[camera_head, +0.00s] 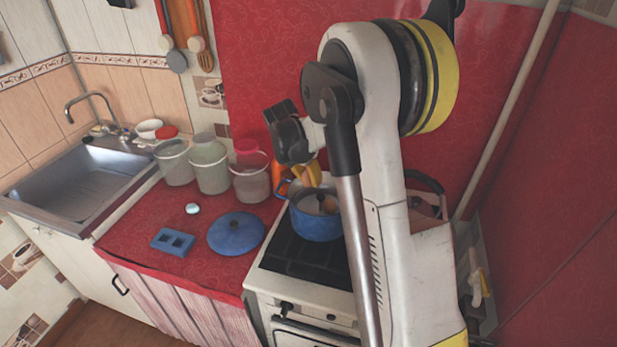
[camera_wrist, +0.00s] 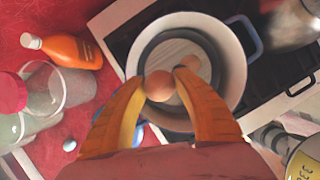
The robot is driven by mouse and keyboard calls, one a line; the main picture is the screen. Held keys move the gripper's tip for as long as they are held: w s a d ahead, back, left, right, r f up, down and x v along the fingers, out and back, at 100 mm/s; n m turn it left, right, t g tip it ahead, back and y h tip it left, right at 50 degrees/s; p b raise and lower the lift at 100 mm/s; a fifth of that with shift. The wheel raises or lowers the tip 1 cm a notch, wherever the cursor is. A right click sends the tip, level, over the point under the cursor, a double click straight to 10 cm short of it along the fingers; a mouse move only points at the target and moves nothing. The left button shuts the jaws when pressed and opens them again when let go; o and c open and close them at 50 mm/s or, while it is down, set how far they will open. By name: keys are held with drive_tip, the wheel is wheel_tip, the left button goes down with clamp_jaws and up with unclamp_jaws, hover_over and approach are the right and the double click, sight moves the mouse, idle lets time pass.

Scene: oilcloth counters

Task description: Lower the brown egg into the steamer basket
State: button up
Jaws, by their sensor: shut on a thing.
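My gripper (camera_wrist: 159,84) has its orange-yellow fingers shut on the brown egg (camera_wrist: 159,87), which sits between the fingertips in the wrist view. The egg is over the open pot (camera_wrist: 238,78); its exact height cannot be told. The pot's pale inside holds a round, light-floored insert, seemingly the steamer basket (camera_wrist: 170,53).
A blue lid (camera_head: 236,233), a blue two-hole holder (camera_head: 172,242) and a small white round thing (camera_head: 192,209) lie on the red counter. Several clear containers (camera_head: 209,170) stand behind. An orange bottle (camera_wrist: 72,50) is left of the pot. The sink (camera_head: 85,185) is at far left.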

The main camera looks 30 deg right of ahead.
drive_tip(key=b, duration=0.4)
hover_over(309, 208)
drive_tip(key=shift+a+f, duration=0.1)
drive_tip(key=shift+f, duration=2.3)
drive_tip(key=shift+f, duration=0.4)
drive_tip(key=o, duration=0.8)
drive_tip(key=shift+r, duration=0.1)
drive_tip(key=v, duration=1.2)
